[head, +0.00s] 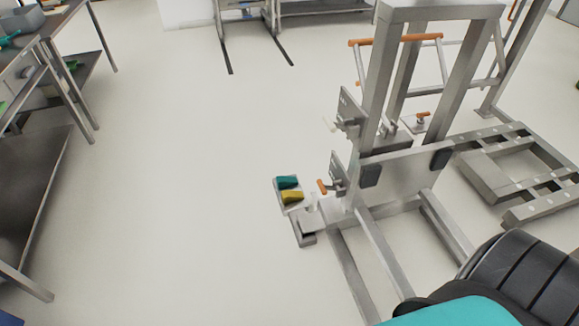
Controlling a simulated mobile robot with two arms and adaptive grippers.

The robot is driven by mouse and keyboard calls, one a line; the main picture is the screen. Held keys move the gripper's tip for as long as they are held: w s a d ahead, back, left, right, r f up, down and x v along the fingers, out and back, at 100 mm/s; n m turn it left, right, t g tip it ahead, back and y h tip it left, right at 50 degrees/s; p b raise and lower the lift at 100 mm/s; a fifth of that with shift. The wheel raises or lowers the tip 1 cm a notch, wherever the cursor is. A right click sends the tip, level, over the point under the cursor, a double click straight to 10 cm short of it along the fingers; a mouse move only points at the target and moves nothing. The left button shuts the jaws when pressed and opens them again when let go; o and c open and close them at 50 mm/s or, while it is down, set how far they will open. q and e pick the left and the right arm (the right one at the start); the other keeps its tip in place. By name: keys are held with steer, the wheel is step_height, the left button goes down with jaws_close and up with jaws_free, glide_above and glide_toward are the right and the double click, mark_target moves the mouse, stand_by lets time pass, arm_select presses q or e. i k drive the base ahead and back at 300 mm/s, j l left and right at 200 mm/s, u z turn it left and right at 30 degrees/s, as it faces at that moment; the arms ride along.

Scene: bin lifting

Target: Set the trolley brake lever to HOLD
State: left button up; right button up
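A grey metal frame with an orange push bar (396,40) stands right of centre. A small lever with an orange grip (322,187) sticks out at the frame's lower left, beside a bracket plate. Another small orange-topped handle (422,115) sits low behind the upright. I cannot tell which of these is the trolley brake lever, and no HOLD marking is readable. A pale-tipped lever (331,124) projects left from an upper plate. Neither gripper is in view.
A green pedal (287,182) and a yellow pedal (292,197) sit at the frame's left foot. A slotted metal rack (490,150) lies to the right. Metal tables (45,165) line the left edge. Pale floor (170,170) between is clear.

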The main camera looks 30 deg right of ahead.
mark_target(323, 188)
steer(key=i+z, duration=0.2)
steer(key=i, duration=0.35)
steer(key=i+j+z, duration=0.2)
steer(key=i, duration=0.35)
steer(key=i+j+z, duration=0.1)
steer(key=z, duration=0.35)
steer(key=i+j+z, duration=0.2)
steer(key=z, duration=0.25)
steer(key=i+j+z, duration=0.25)
steer(key=z, duration=0.2)
